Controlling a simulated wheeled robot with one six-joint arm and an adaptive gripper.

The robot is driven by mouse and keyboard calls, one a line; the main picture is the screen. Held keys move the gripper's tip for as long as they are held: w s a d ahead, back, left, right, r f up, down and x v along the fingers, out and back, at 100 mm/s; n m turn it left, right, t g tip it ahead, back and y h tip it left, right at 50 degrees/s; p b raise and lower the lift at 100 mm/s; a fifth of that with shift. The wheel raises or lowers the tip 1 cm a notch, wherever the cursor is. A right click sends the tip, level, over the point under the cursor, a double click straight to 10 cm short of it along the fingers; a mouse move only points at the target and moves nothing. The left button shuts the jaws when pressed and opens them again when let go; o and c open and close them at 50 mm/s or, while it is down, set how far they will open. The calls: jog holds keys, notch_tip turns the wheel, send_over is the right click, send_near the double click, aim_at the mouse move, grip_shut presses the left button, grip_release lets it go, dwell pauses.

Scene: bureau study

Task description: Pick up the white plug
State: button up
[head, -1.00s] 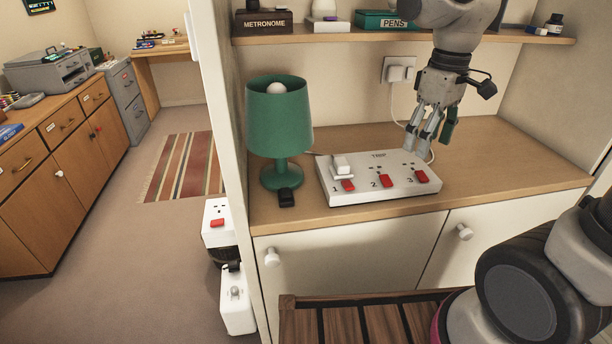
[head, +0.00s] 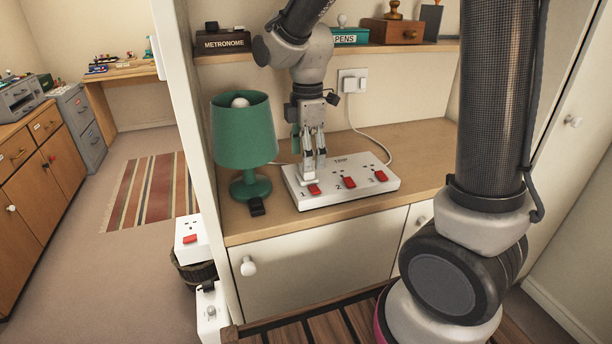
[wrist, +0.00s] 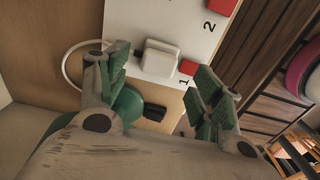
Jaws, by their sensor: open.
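The white plug (wrist: 160,59) sits in socket 1 of the white power strip marked TRIP (head: 335,195), beside that socket's red switch. My gripper (head: 314,160) points down over the socket 1 end of the strip. In the wrist view my gripper (wrist: 158,75) is open, with one green-padded finger on each side of the plug in the picture. I see no grip on the plug, and cannot tell whether either finger touches it.
A green lamp (head: 243,130) stands just left of the strip, with a black plug or switch (head: 257,206) in front of it. A white wall plug (head: 350,84) has a cable running to the strip. A shelf (head: 395,50) hangs above. The desk right of the strip is clear.

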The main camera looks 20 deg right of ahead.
notch_tip(320, 180, down, 3)
jog(key=shift+f, duration=0.2)
jog(key=c, duration=1.1)
jog(key=shift+w+r, duration=0.1)
notch_tip(320, 180, up, 11)
jog(key=shift+f, duration=0.1)
